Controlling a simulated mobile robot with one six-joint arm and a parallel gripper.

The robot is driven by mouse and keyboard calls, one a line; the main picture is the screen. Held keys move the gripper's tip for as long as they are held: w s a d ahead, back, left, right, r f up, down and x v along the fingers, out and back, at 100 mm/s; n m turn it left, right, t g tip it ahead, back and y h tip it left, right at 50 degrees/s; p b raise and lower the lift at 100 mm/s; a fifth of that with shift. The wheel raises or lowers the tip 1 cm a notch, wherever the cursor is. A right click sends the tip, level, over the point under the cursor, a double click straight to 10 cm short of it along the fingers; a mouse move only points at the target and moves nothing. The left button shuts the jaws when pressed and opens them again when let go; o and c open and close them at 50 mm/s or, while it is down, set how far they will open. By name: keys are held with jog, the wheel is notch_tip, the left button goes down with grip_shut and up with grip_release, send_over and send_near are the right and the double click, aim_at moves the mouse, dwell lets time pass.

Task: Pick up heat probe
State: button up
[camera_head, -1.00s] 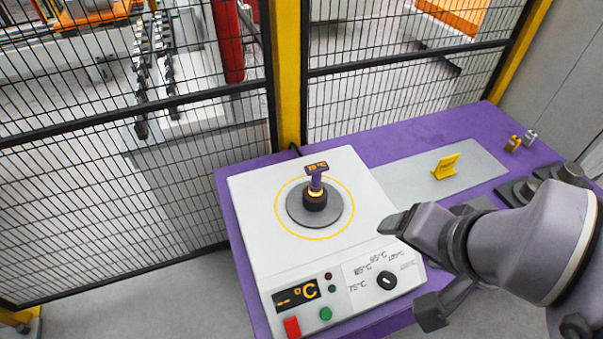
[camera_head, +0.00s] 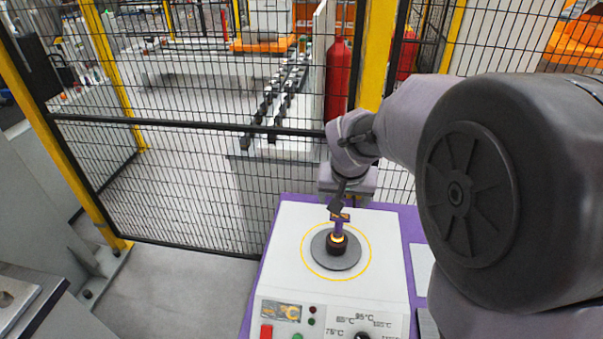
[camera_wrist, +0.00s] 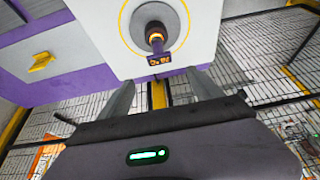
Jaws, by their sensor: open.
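The heat probe (camera_head: 338,233) stands upright on the round grey plate (camera_head: 322,262) of a white heater unit. It has a purple stem, a small display head and a glowing orange ring above a dark base. In the wrist view the probe (camera_wrist: 157,40) is ahead of the fingers, with its lit display facing the camera. My gripper (camera_head: 337,203) is close above and behind the probe in the head view, partly hidden by its own links. In the wrist view my gripper (camera_wrist: 161,78) has its fingers spread, with nothing between them.
The white heater (camera_head: 290,225) has a yellow ring around the plate, a front display, buttons and a temperature dial. It rests on a purple table (camera_head: 297,197). A black mesh fence (camera_head: 190,190) with yellow posts stands behind.

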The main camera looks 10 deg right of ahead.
aim_at(340, 216)
jog(key=b+x, duration=0.2)
jog(key=x, duration=0.9)
jog(key=b+x, duration=0.1)
jog(key=x, duration=0.1)
jog(key=b+x, duration=0.1)
jog(key=x, duration=0.1)
jog(key=shift+s+a+f, duration=0.1)
jog(key=shift+s+f, duration=0.2)
jog(key=shift+w, duration=0.1)
jog(key=shift+r, duration=0.15)
jog(key=c, duration=0.3)
grip_shut()
